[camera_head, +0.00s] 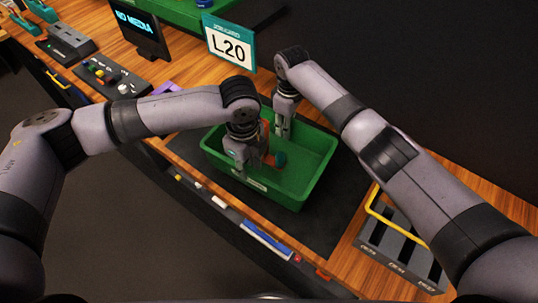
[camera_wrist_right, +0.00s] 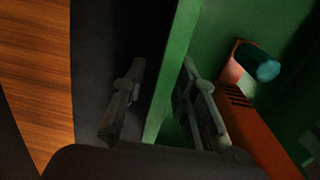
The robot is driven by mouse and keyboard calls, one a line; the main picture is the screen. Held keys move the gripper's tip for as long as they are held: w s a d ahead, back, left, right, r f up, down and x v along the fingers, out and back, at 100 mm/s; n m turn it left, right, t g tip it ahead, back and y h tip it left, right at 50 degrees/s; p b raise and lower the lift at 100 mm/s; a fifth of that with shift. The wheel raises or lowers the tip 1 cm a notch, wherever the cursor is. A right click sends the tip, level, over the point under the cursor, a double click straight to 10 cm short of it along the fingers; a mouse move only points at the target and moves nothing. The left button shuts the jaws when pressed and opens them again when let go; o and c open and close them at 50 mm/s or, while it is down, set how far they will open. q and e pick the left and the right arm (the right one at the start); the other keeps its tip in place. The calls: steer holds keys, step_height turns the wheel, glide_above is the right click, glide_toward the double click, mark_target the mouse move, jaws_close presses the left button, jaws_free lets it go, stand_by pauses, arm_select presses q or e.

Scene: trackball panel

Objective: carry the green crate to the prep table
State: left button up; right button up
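The green crate (camera_head: 312,168) sits on a dark mat on the wooden counter. It also shows in the right wrist view (camera_wrist_right: 175,75). Inside it lies an orange item with a teal knob (camera_head: 279,160), also visible in the right wrist view (camera_wrist_right: 262,66). My right gripper (camera_head: 284,130) is at the crate's far wall. In the right wrist view its fingers (camera_wrist_right: 160,105) are apart, one on each side of the wall, with a gap on the outer side. My left gripper (camera_head: 240,168) points down at the crate's near wall; its finger gap is unclear. I cannot identify the prep table.
An L20 sign (camera_head: 229,44) stands behind the crate. A grey slotted rack (camera_head: 400,245) with a yellow handle is at the right. A control panel (camera_head: 108,76) and a small screen (camera_head: 139,27) are at the left. The dark mat (camera_head: 335,205) has bare room right of the crate.

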arm_select(q)
steer(key=shift+f, duration=0.7)
arm_select(e)
steer(key=shift+f, duration=0.7)
arm_select(q)
steer(key=shift+s+f, duration=0.2)
steer(key=shift+f, duration=0.4)
arm_select(e)
steer(key=shift+s+f, duration=0.2)
steer(key=shift+f, duration=0.35)
arm_select(q)
steer(key=shift+w, duration=0.1)
arm_select(e)
steer(key=shift+w+f, duration=0.1)
arm_select(q)
steer(key=shift+c, duration=0.6)
arm_select(e)
steer(key=shift+c, duration=0.6)
arm_select(q)
jaws_close()
arm_select(e)
jaws_close()
